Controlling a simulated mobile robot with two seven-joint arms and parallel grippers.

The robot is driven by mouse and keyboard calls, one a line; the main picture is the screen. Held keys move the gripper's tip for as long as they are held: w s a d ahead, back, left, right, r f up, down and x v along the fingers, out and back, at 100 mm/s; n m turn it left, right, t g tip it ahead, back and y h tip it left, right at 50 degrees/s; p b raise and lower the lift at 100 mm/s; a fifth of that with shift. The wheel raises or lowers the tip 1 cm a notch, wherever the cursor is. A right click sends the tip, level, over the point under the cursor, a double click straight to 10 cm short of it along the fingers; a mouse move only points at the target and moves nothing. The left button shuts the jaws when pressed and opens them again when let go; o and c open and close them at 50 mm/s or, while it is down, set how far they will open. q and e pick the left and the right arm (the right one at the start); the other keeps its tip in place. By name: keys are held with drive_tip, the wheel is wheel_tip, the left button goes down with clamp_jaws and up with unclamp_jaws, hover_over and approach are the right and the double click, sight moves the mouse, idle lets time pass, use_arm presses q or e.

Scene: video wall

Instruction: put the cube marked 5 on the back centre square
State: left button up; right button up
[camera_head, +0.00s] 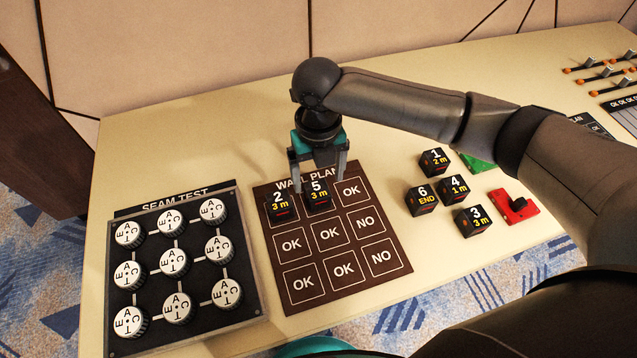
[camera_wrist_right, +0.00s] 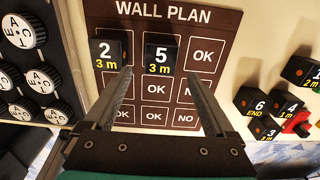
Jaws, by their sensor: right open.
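The black cube marked 5 (camera_head: 318,194) sits on the back centre square of the brown wall plan board (camera_head: 372,280), label up. It also shows in the right wrist view (camera_wrist_right: 162,56). My right gripper (camera_head: 319,172) is open above the cube, with its fingertips to either side of it; I cannot tell whether they touch it. The cube marked 2 (camera_head: 280,205) sits on the back left square, close beside the left finger. The back right square (camera_head: 352,190) is bare and reads OK. My left gripper is not in view.
Cubes marked 1 (camera_head: 434,161), 4 (camera_head: 453,188), 6 (camera_head: 421,200) and 3 (camera_head: 473,220) stand right of the board. The seam test panel (camera_head: 245,255) with white knobs is at left.

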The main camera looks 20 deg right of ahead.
sight(318, 192)
wheel_tip(318, 192, up, 6)
drive_tip(key=shift+f+p, duration=0.2)
drive_tip(key=shift+p, duration=0.4)
